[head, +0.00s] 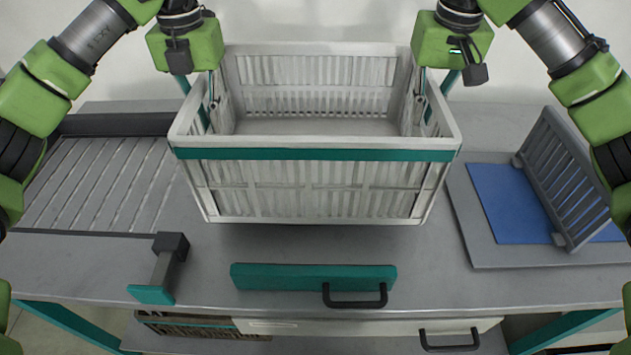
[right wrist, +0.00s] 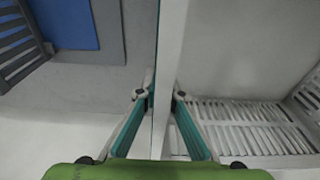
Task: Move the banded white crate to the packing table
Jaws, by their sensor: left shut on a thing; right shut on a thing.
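The white crate (head: 315,188) with a teal band along its front rim is upright in the middle of the head view, over the grey worktop (head: 300,250). It looks empty. My left gripper (head: 211,102) is shut on its left side wall. My right gripper (head: 421,102) is shut on its right side wall. In the right wrist view, the crate's wall (right wrist: 170,50) runs between the two teal fingers of the right gripper (right wrist: 162,97). I cannot tell whether the crate's bottom touches the worktop. I cannot tell which surface is the packing table.
A slatted grey surface (head: 95,180) is at the left. A blue mat (head: 510,200) on a grey board and a leaning grey rack (head: 565,180) are at the right. A teal-tipped bracket (head: 165,270) and a teal bar with a black handle (head: 275,277) are in front.

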